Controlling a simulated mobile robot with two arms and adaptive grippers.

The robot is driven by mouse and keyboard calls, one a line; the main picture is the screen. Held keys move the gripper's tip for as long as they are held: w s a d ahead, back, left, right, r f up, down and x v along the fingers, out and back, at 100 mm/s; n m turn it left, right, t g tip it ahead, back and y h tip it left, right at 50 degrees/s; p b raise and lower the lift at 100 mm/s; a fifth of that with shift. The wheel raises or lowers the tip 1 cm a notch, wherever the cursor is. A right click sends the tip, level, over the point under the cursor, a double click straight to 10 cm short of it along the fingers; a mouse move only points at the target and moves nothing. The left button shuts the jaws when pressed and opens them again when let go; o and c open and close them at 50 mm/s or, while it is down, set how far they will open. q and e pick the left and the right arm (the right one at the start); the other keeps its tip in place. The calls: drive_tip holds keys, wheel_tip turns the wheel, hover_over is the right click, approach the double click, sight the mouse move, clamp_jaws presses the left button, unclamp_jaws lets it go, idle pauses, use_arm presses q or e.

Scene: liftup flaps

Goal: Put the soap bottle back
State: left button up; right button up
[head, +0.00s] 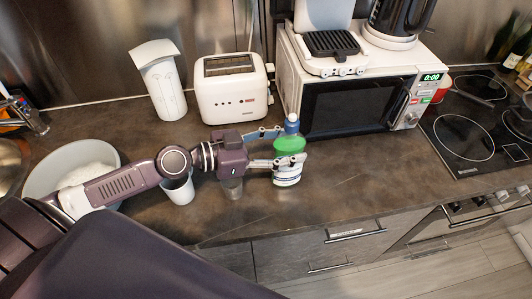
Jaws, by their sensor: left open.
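The soap bottle (289,147) is green with a blue cap and a white label. It stands upright on the dark counter (355,182), in front of the microwave's left side. My left gripper (285,147) reaches in from the left and is open. Its fingers lie at the bottle, one near the cap and the other across the label area. Whether they touch it cannot be told. My right gripper is not in view.
A white cup (178,188) and a glass (232,188) stand under my left arm. A white bowl (45,178) is at left. A toaster (232,90), white container (160,85) and microwave (350,104) line the back. The counter right of the bottle is clear up to the stove (470,135).

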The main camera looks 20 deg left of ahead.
sight(275, 150)
use_arm(q)
drive_tip(key=b+v, duration=0.2)
drive_tip(key=v, duration=0.1)
drive_tip(key=shift+s+f, duration=0.15)
drive_tip(key=shift+f, duration=0.1)
drive_tip(key=shift+r+b+v, duration=0.2)
drive_tip(key=shift+b+v, duration=0.55)
drive_tip(key=shift+v, duration=0.5)
drive_tip(key=shift+a+r, duration=0.1)
drive_tip(key=shift+s, duration=0.1)
